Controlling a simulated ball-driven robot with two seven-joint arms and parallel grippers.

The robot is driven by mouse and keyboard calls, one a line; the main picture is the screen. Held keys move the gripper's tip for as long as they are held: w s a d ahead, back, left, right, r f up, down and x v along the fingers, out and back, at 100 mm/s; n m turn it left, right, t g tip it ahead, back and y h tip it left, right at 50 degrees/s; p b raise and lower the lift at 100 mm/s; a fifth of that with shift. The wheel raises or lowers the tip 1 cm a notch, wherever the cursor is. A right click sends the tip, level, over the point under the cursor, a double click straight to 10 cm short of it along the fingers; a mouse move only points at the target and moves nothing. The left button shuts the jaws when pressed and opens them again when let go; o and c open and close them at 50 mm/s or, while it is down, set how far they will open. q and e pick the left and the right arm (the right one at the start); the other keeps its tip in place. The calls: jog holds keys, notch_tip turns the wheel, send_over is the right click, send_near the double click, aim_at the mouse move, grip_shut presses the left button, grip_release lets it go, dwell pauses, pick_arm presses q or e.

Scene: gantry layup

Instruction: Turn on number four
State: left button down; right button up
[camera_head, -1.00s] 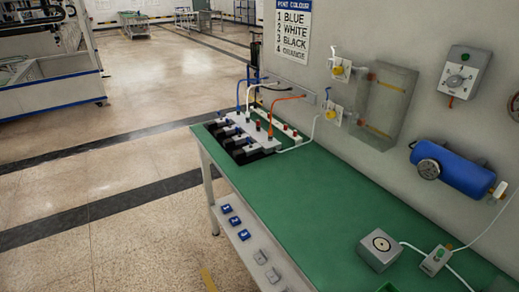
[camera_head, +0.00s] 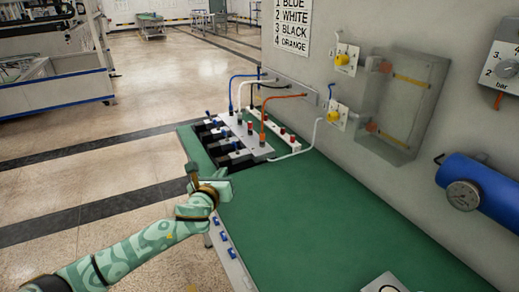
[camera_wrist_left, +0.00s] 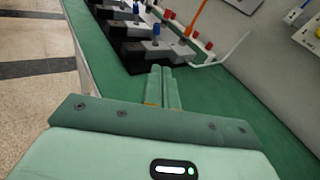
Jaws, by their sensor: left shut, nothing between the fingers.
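The valve block (camera_head: 256,151) sits at the far end of the green bench, with a row of blue-tipped levers. Blue, white, black and orange hoses rise from it; the orange hose (camera_head: 283,96) enters nearest me. The wall sign (camera_head: 293,27) lists 4 as orange. The nearest lever (camera_head: 235,146) stands upright; it also shows in the left wrist view (camera_wrist_left: 156,32). My left gripper (camera_head: 224,178) is over the bench's near left edge, just short of the block. Its fingers (camera_wrist_left: 161,72) are together and empty, apart from the nearest lever. My right gripper is out of view.
A white strip with red knobs (camera_head: 282,131) runs behind the block. Blue number tags (camera_head: 225,236) line the bench's front edge. The bench top (camera_head: 310,215) between is clear.

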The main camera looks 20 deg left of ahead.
aim_at(234, 147)
pick_arm(q)
jog(key=shift+s+a+r+m, duration=0.1)
jog(key=shift+s+a+m, duration=0.2)
jog(key=shift+a+m, duration=0.15)
jog(key=shift+s+m, duration=0.2)
jog(key=shift+m, duration=0.05)
jog(key=shift+w, duration=0.2)
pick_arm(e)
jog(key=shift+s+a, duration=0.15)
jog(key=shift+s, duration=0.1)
